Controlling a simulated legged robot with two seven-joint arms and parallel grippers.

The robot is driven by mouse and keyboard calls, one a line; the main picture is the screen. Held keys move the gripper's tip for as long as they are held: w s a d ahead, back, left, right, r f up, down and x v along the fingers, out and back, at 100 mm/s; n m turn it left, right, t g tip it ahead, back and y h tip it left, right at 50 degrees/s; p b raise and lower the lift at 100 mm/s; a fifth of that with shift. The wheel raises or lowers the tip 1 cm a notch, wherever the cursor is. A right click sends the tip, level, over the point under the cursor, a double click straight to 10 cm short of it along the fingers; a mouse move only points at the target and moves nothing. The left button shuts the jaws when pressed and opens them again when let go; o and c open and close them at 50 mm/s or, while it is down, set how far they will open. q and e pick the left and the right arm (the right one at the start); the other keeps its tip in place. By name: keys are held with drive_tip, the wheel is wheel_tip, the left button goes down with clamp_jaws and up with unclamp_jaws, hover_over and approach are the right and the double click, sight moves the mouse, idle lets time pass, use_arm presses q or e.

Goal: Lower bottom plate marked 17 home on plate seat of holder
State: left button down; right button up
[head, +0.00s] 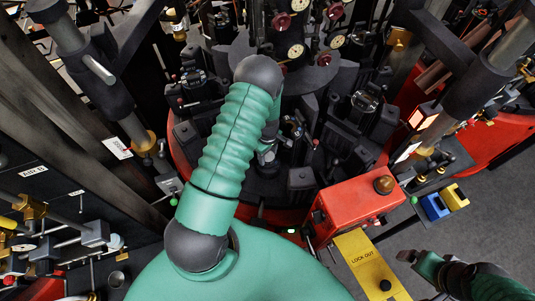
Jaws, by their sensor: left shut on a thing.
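My green-sleeved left arm rises through the middle of the head view and bends over at a dark joint. My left gripper (267,155) shows only in part beside the sleeve, low over the dark round machine. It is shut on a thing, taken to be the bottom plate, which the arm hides. I cannot read a 17 anywhere. The holder and its plate seat cannot be made out; black blocks and fixtures surround the gripper. My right gripper (407,257) is at the lower right, small and dark, away from the machine; its opening is unclear.
A red box (352,207) with an amber knob stands right of the gripper, above a yellow lock-out plate (370,265). Black blocks crowd the round machine. Dark posts rise at both sides. Blue and yellow blocks (444,202) lie at the right.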

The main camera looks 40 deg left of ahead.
sight(269, 156)
use_arm(q)
drive_tip(key=shift+d, duration=0.1)
idle(0.4)
drive_tip(key=shift+f+b, duration=0.6)
drive_tip(key=shift+f, duration=0.05)
idle(0.4)
drive_tip(key=c, duration=0.9)
unclamp_jaws()
drive_tip(key=o, duration=0.3)
drive_tip(key=shift+o, duration=0.2)
wheel_tip(269, 156, up, 17)
drive_tip(key=b, duration=0.3)
drive_tip(key=shift+f, duration=0.1)
